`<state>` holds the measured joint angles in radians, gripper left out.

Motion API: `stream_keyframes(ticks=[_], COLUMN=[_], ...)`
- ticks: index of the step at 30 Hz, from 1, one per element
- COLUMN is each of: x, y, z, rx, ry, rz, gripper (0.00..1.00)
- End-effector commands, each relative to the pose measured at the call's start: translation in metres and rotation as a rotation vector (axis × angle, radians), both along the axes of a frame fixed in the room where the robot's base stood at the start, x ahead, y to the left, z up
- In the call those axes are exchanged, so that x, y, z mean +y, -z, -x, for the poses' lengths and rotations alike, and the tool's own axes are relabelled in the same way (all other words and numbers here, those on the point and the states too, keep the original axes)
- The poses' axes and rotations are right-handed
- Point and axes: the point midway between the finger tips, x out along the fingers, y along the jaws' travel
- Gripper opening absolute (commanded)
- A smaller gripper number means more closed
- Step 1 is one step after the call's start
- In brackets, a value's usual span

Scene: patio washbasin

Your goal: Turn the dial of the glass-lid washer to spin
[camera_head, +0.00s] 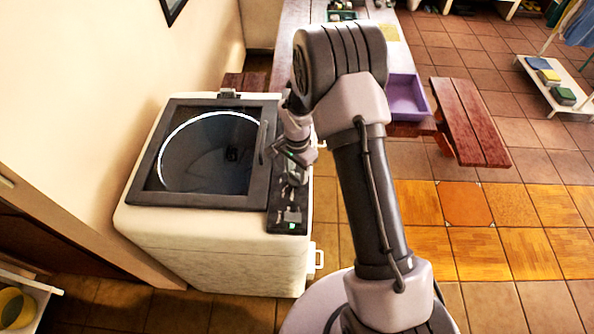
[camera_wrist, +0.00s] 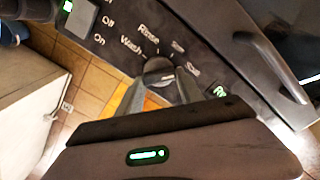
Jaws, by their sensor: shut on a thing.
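The glass-lid washer (camera_head: 215,255) is a white top-loader with its dark-framed lid (camera_head: 210,150) down. Its black control panel (camera_head: 288,200) runs along the right side of the top. My gripper (camera_head: 297,165) is over this panel, its fingertips partly hidden in the head view. In the wrist view, my gripper (camera_wrist: 158,82) is shut on the round dark dial (camera_wrist: 159,66), one finger on each side. Labels "Wash" and "Rinse" show by the dial; two more labels to the right are blurred. I cannot tell clearly which label the dial's mark faces.
A green-lit button (camera_wrist: 219,91) is right of the dial, and Off and On labels are to its left. A purple tray (camera_head: 405,97) lies beyond my arm beside a red-brown bench (camera_head: 470,122). A wall closes off the washer's left side; tiled floor is open at right.

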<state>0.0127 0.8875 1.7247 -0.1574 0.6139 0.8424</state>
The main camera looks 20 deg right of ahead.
Motion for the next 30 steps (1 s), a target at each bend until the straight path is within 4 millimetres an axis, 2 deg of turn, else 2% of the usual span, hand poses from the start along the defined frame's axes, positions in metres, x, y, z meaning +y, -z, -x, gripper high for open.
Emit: stream_keyframes(ticks=[11,30], x=[0.0004,0.0026], y=[0.0012,0.0001], z=[-0.0008,-0.0027], rx=[-0.001,-0.001], ry=[-0.1,-0.568], rz=[-0.001,0.0], gripper=[0.03,0.03])
